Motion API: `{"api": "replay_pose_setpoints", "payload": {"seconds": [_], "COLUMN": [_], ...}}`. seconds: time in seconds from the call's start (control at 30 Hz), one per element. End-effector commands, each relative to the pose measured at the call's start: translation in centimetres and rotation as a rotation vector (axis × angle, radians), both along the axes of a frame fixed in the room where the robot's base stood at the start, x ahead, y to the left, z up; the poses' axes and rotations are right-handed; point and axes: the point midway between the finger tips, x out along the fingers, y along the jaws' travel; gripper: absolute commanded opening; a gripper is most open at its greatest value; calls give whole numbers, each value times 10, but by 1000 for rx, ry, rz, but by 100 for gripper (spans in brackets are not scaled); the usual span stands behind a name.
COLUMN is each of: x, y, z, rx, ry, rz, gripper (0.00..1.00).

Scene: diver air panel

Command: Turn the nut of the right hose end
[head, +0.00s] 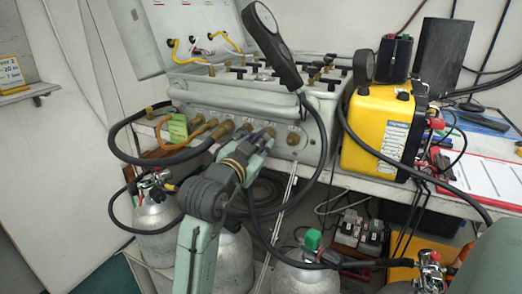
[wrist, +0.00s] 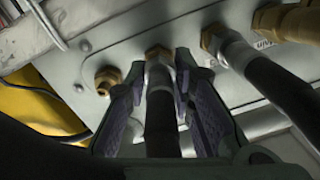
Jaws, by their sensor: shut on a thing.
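The right hose end is a black hose with a silver collar (wrist: 158,76) and a brass nut (wrist: 157,53), seated at the grey panel (head: 312,150). My gripper (head: 262,138) is at this hose end in the head view and hides most of it. In the wrist view my gripper (wrist: 159,85) has one finger on each side of the collar, shut on the hose end with the tips close by the nut. The exact contact line is hard to see. The hose (wrist: 160,128) runs back between the fingers.
A bare brass port (head: 293,138) sits beside the held hose end. Another hose end (wrist: 218,40) is close on the other side. A yellow case (head: 378,128) stands right of the panel. A gauge on a black handle (head: 275,45) rises above. Cylinders (head: 158,215) stand below.

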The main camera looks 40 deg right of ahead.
Motion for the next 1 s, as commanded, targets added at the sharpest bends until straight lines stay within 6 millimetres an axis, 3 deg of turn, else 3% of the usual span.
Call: {"api": "replay_pose_setpoints", "payload": {"seconds": [1.0], "x": [-1], "y": [1], "z": [-4], "rx": [360], "ry": [-859], "rz": [58], "gripper": [0]}}
